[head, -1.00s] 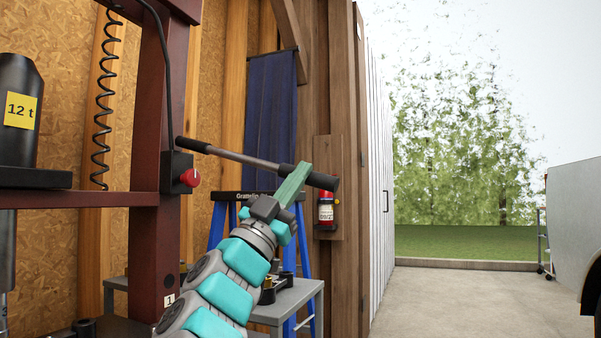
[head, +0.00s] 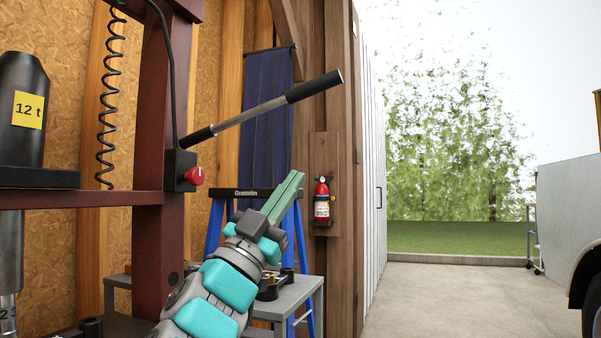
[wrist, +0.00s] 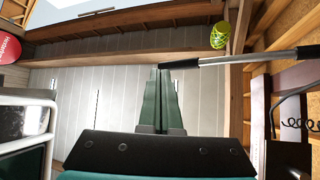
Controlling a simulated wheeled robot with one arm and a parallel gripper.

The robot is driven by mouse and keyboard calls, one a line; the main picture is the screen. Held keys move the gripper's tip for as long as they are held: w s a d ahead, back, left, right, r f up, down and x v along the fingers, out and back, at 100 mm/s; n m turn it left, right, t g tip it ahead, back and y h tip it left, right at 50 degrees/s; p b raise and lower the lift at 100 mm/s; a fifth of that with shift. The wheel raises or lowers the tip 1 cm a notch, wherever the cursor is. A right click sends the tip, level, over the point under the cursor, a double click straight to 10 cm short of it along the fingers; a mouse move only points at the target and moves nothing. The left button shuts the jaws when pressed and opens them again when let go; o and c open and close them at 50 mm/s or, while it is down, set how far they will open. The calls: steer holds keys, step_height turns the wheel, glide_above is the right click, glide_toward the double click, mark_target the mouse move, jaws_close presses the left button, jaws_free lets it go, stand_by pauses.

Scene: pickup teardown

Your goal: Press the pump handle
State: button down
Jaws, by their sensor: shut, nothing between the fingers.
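The pump handle (head: 262,109) is a grey metal bar with black grips at both ends. In the head view it slopes up to the right from the red press frame (head: 159,165). My gripper (head: 295,176) has green fingers, shut and empty, pointing up and to the right below the handle's outer grip, with a visible gap. In the wrist view the fingertips (wrist: 161,73) appear beside the end of the handle's black grip (wrist: 180,63); I cannot tell their distance in depth.
A red knob (head: 194,176) sits on a black box on the press post. A fire extinguisher (head: 322,201) hangs on the wooden post at right. A blue stepladder (head: 215,222) and grey bench (head: 302,289) stand behind my arm. The floor at right is open.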

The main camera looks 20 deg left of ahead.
steer(key=shift+v, duration=1.15)
